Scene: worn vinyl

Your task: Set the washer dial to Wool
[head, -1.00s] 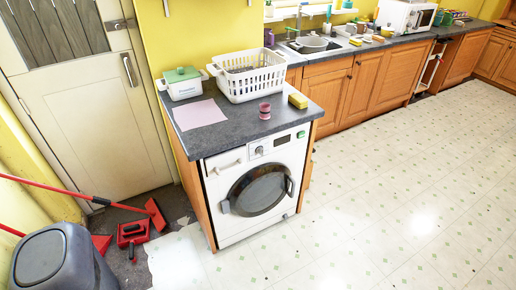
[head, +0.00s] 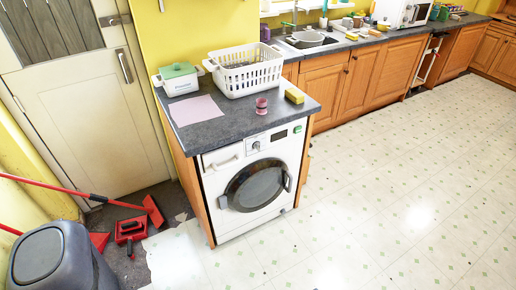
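The white washer (head: 254,180) stands under the grey countertop, with its round dark door (head: 256,187) shut. Its dial (head: 257,145) is a small round knob on the front panel, between the detergent drawer (head: 222,159) on the left and a small dark display (head: 279,135) on the right. The dial's markings are too small to read, so I cannot tell its setting. Neither of my grippers shows in the head view.
On the counter (head: 233,127) are a white basket (head: 247,75), a lidded tub (head: 180,80), a pink sheet (head: 196,110), a pink object (head: 262,106) and a yellow sponge (head: 295,96). The floor (head: 380,200) right is clear.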

